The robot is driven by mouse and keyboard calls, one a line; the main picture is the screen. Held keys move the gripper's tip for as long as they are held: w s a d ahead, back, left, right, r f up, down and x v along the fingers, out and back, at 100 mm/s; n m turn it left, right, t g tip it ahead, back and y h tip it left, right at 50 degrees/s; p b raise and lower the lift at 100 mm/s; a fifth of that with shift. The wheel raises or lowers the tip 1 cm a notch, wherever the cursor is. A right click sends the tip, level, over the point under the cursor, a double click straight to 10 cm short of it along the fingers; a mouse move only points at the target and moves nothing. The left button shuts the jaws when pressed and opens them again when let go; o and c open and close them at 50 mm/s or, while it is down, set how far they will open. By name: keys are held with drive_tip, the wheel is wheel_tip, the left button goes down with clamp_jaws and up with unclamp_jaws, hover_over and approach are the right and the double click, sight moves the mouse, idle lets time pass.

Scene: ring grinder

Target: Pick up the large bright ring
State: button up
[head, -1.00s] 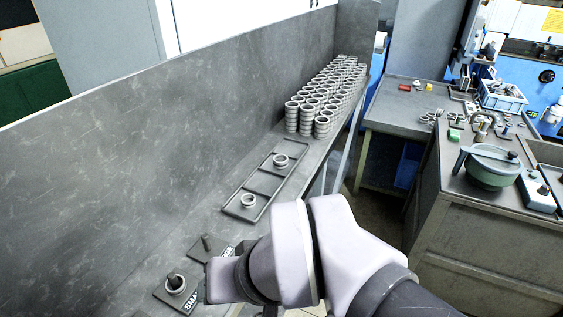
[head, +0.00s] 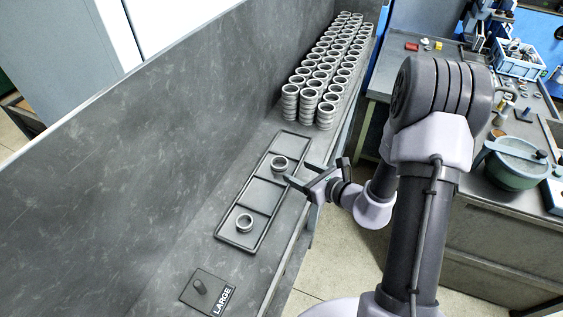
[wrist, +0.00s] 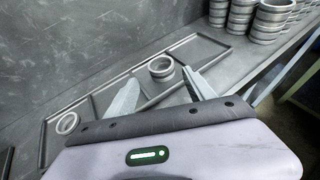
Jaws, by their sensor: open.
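Two metallic rings sit in the dark divided tray (head: 226,239). I cannot tell for sure which is the large bright one. My gripper (head: 298,173) is open and empty, just right of the far ring at the tray's edge. In the wrist view the far ring (wrist: 161,68) shows ahead, between the open fingertips (wrist: 158,78). The near ring (wrist: 67,123) is to the left there. I see no contact.
Stacks of rings (head: 318,88) fill the far bench beyond the tray. A tall grey wall panel (head: 150,165) runs along the left.

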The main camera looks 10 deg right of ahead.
sight(275, 160)
drive_tip(key=b+x, duration=0.1)
drive_tip(key=x, duration=0.3)
drive_tip(key=b+x, duration=0.1)
drive_tip(key=x, duration=0.4)
drive_tip(key=shift+w+f, duration=0.15)
drive_tip(key=shift+f, duration=0.2)
drive_tip(key=shift+r, duration=0.1)
drive_tip(key=c, duration=1.3)
drive_tip(key=shift+c, duration=0.2)
drive_tip(key=shift+r, duration=0.15)
